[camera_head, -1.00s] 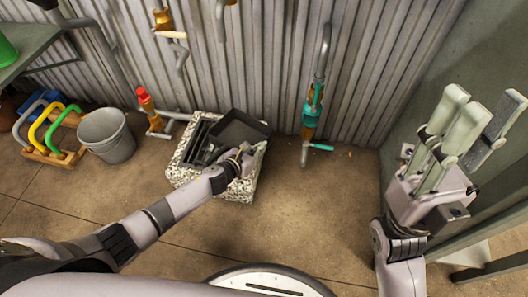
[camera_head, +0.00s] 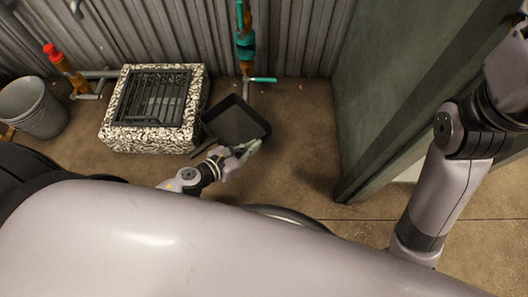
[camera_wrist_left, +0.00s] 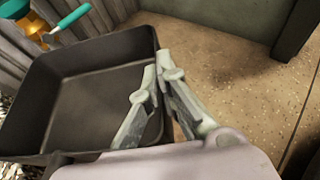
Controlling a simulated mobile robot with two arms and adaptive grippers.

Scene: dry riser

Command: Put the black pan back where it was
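The black pan (camera_head: 234,121) is a square, open tray to the right of the speckled stone block (camera_head: 150,139). It appears tilted, and its gap to the floor is hard to judge. My left gripper (camera_head: 246,149) is at the pan's near right side. In the left wrist view the pan (camera_wrist_left: 85,88) is large and looks empty. There the left gripper's fingers (camera_wrist_left: 160,92) straddle the pan's wall, one inside and one outside, closed on it. My right gripper (camera_head: 508,72) is cut off at the right edge, its fingers not clearly visible.
A dark grate (camera_head: 153,97) covers the opening in the block. A grey bucket (camera_head: 34,107) and red-topped pipe (camera_head: 62,68) stand left. A teal-valved pipe (camera_head: 246,48) rises behind the pan. A green-grey panel (camera_head: 390,85) stands right; floor before it is clear.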

